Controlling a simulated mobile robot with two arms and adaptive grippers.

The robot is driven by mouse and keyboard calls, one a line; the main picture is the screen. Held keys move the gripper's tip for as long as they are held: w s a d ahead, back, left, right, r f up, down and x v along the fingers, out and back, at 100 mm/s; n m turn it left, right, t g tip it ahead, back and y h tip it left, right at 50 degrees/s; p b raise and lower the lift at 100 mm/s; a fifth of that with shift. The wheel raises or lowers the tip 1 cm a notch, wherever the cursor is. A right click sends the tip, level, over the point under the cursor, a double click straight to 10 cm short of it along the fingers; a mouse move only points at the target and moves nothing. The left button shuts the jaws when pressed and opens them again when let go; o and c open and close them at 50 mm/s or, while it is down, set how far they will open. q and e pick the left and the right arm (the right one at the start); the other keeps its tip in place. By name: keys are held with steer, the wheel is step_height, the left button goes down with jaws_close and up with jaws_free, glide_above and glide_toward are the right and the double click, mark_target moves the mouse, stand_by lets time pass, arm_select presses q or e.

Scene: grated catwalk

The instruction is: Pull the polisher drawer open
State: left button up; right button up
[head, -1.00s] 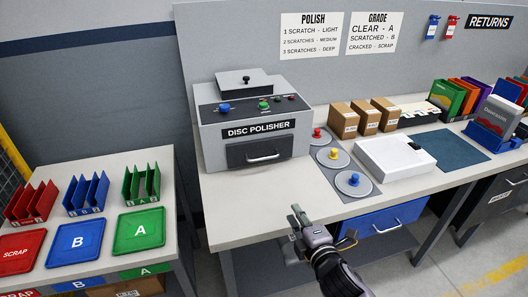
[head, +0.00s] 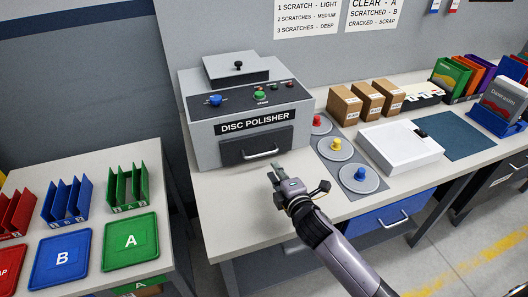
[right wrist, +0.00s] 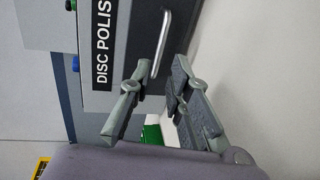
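The grey disc polisher (head: 205,150) stands on the workbench. Its dark drawer (head: 234,152) is shut, with a silver bar handle (head: 262,155) across the front. My right gripper (head: 275,170) is just in front of and below the handle, over the bench top. In the right wrist view, its two fingers (right wrist: 162,66) are spread apart and empty, with the handle (right wrist: 165,38) a little beyond the tips, roughly in line with the gap. No contact shows. The drawer front (right wrist: 140,40) is also in that view. My left gripper is not in view.
Right of the polisher are discs with red, yellow and blue knobs (head: 360,176), cardboard boxes (head: 344,102) and a white case (head: 400,148). A blue drawer (head: 385,222) is under the bench. A side table (head: 100,165) with trays stands left. The bench before the polisher is clear.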

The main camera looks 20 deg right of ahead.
mark_target(264, 154)
steer(key=x, duration=1)
steer(key=shift+w+f, duration=0.15)
steer(key=shift+w, duration=0.4)
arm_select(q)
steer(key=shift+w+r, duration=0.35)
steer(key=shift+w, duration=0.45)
arm_select(e)
steer(key=shift+w, duration=0.1)
steer(key=shift+c, duration=0.6)
jaws_close()
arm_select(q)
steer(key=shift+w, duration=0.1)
